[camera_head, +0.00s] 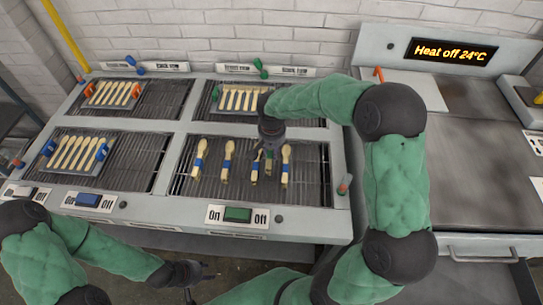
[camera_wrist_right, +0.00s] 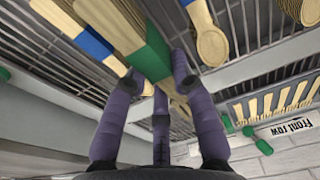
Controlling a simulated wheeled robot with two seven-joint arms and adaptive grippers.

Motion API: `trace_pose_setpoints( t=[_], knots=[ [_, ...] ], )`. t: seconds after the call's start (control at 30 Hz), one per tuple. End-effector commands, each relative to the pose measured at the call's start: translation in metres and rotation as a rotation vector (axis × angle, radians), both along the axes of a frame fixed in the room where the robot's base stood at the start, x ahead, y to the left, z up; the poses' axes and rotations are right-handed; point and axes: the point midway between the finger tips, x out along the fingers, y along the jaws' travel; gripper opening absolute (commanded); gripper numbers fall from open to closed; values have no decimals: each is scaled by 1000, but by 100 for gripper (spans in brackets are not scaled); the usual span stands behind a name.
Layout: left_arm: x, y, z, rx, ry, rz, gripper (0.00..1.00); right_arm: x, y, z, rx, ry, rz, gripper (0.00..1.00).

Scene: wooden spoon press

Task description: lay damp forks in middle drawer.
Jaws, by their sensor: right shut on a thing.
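Several pale wooden utensils with coloured bands lie on the front right rack (camera_head: 318,180), among them one with a blue band (camera_head: 199,160) at its left. My right gripper (camera_head: 268,158) reaches down over this rack. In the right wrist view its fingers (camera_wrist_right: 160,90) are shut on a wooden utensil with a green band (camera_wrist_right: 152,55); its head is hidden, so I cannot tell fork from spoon. A blue-banded utensil (camera_wrist_right: 92,42) lies close beside it. My left gripper (camera_head: 198,279) is low at the front, empty, its fingers apart. A closed drawer with a bar handle (camera_head: 483,252) is at the right.
Other bays hold clamped utensil sets with orange (camera_head: 112,93), blue (camera_head: 75,153) and green clips (camera_head: 240,98). A display (camera_head: 451,51) reads "Heat off 24°C". A green switch (camera_head: 238,214) sits on the front edge. The grey counter (camera_head: 470,150) at right has free room.

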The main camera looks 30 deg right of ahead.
Motion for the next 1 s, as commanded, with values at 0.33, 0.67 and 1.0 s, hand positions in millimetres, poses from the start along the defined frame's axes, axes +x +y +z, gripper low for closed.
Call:
trace_pose_setpoints(
  t=[0.33, 0.67, 1.0],
  knots=[
    [0, 0, -11, 0, 0, 0, 40, 8, -3, -35, -1, 3, 1, 0],
    [0, 0, -12, 0, 0, 0, 40, 9, -3, -41, -1, -1, 1, 0],
    [0, 0, -15, 0, 0, 0, 40, 8, -3, -44, 0, 0, 1, 36]
  ],
)
